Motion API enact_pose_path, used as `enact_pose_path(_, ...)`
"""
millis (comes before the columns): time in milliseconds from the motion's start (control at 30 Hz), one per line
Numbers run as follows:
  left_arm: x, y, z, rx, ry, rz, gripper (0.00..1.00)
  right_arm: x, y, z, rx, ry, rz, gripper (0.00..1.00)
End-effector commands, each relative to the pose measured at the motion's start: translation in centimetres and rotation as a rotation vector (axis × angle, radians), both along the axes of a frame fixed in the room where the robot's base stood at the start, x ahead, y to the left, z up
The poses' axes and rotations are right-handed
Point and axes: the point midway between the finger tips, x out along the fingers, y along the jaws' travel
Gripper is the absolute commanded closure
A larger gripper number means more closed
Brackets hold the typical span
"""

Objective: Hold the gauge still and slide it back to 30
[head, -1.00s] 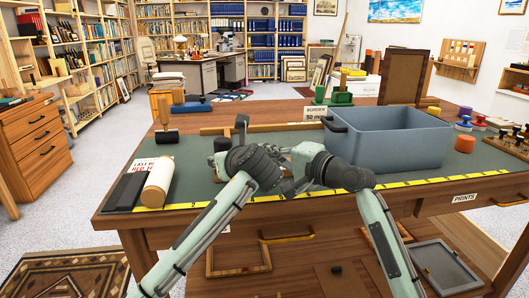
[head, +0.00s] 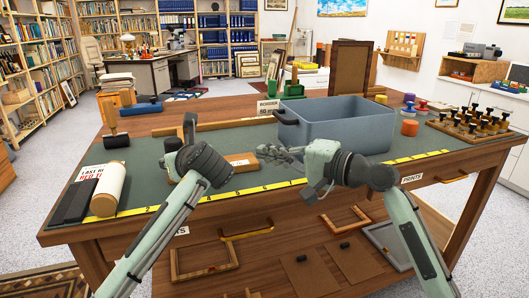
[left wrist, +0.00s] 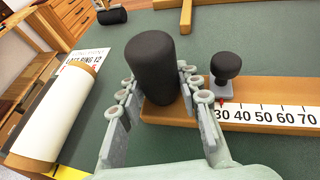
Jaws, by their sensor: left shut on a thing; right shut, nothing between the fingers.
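The gauge (head: 240,163) is a wooden bar with a white scale, lying on the green mat. In the left wrist view, its scale (left wrist: 270,116) reads 30 to 70. A thick black post (left wrist: 152,62) stands at the bar's left end. My left gripper (left wrist: 158,76) is shut around this post. The slider's black knob (left wrist: 226,64) is right of the post, its red pointer beside the 30. In the head view, my left wrist hides the slider. My right gripper (head: 264,151) is shut and empty, near the bar's right end and apart from the slider.
A blue-grey bin (head: 345,128) stands right of the gauge, close behind my right arm. A yellow ruler (head: 290,183) runs along the table's front edge. A cream roll (head: 108,190) lies at the left. A wooden square (head: 225,126) lies behind the gauge.

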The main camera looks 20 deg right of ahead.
Motion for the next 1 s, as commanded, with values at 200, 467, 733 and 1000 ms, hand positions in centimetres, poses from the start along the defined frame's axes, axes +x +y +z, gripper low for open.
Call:
enact_pose_path(200, 0.0, 0.0, 0.1, -0.001, -0.003, 0.0, 0.45, 0.0, 0.0, 0.0, 0.0, 0.0, 0.0, 1.0)
enact_pose_path(467, 0.0, 0.0, 0.1, -0.001, -0.001, 0.0, 0.42, 0.0, 0.0, 0.0, 0.001, 0.001, 0.0, 1.0)
enact_pose_path(733, -2.1, -0.6, 1.0, -0.001, -0.003, -0.004, 0.42, 0.0, 0.0, 0.0, 0.001, 0.001, 0.0, 1.0)
enact_pose_path(1000, -7.3, -1.9, 3.2, -0.003, -0.004, -0.003, 0.42, 0.0, 0.0, 0.0, 0.001, 0.001, 0.0, 1.0)
